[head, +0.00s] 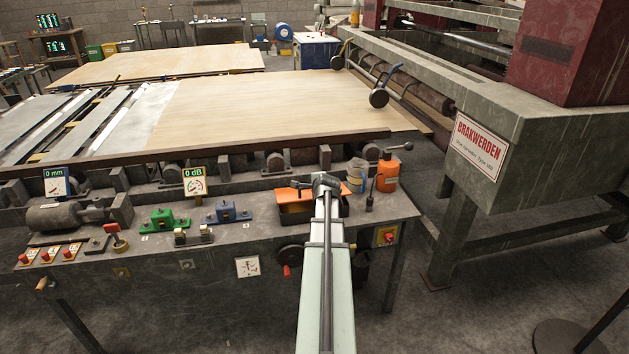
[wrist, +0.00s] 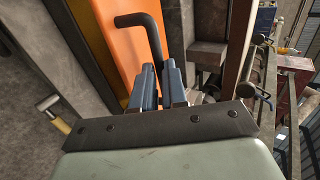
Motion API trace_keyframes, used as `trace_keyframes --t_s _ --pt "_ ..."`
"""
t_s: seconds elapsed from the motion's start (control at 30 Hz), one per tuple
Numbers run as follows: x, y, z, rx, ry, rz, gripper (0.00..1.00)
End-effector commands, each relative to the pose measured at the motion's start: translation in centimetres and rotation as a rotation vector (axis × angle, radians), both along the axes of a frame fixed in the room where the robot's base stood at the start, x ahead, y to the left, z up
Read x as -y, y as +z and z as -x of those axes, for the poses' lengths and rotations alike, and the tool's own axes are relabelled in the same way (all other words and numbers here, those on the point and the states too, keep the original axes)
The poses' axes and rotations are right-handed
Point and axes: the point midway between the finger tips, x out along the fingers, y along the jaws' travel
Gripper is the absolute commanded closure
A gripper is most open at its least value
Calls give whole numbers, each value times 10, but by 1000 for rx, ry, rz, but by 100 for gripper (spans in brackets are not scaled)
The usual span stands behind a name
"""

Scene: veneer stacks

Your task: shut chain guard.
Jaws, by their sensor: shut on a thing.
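The orange chain guard (head: 290,195) sits on the front of the machine bench, over a dark housing. My arm reaches in from the bottom, and my gripper (head: 325,182) is at the guard's right side in the head view. In the wrist view the guard is a long orange panel (wrist: 108,35) with a bent black handle (wrist: 150,30). My gripper's blue fingers (wrist: 159,80) are closed on the handle's lower end. My arm hides part of the guard, and I cannot tell how far the guard stands open.
Green (head: 164,218) and blue (head: 228,212) fixtures lie to the left. A veneer sheet (head: 270,105) lies behind.

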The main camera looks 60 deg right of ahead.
Motion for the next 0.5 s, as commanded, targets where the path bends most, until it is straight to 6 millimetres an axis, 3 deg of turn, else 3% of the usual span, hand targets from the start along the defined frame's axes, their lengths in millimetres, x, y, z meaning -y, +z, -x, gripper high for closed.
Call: trace_keyframes --t_s 0.5 --pt "-14 -40 13 57 4 62 100"
